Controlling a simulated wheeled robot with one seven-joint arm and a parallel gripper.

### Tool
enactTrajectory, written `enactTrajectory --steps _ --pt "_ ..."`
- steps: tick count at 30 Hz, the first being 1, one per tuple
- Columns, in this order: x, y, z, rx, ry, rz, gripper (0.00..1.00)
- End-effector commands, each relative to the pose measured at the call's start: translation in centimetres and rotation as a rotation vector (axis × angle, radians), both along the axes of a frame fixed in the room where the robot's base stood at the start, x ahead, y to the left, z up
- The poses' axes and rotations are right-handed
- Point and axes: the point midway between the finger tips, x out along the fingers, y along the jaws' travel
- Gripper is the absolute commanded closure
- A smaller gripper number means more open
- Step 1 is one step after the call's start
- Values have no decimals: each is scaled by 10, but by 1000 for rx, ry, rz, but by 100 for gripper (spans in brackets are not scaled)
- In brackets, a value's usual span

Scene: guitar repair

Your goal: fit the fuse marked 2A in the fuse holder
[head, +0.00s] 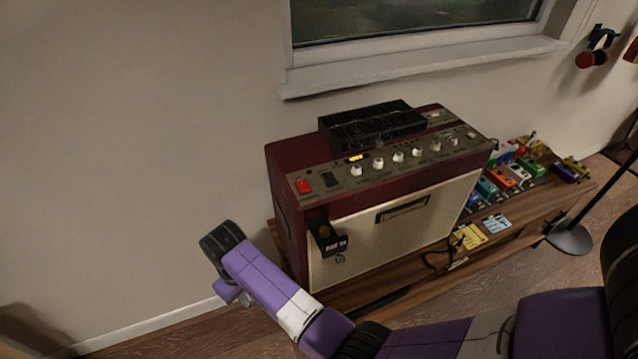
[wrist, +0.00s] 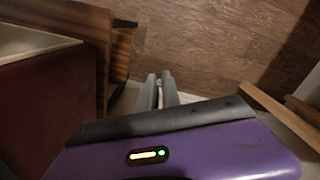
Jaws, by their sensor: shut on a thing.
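In the wrist view my gripper (wrist: 161,90) is shut on a small, slender pale thing (wrist: 160,94) that shows between its fingers. It may be a fuse, but no marking can be read. The gripper is in the air beside the amplifier, over the floor. In the head view my purple arm reaches to the amplifier's left side, and I cannot make out the fingers there. The dark red amplifier (head: 283,182) stands on a wooden bench, with a red switch (head: 303,186) and white knobs on its panel. I cannot pick out the fuse holder.
A black ribbed unit (head: 372,124) lies on the amplifier. A black labelled item (head: 327,238) hangs at its front left corner. The wooden bench (head: 500,226) also carries several coloured pedals (head: 518,172) and paper notes (head: 470,236). A stand (head: 570,238) is at the right. Floor shows left of the bench.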

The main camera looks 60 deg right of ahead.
Motion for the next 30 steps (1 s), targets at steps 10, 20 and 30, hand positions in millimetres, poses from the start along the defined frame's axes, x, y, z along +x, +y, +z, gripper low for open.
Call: enactTrajectory --steps 10,20,30 --pt "98 -68 156 8 -7 -307 100" --pt "118 -128 302 11 -5 -804 100" --pt "31 -169 376 6 4 -1673 100"
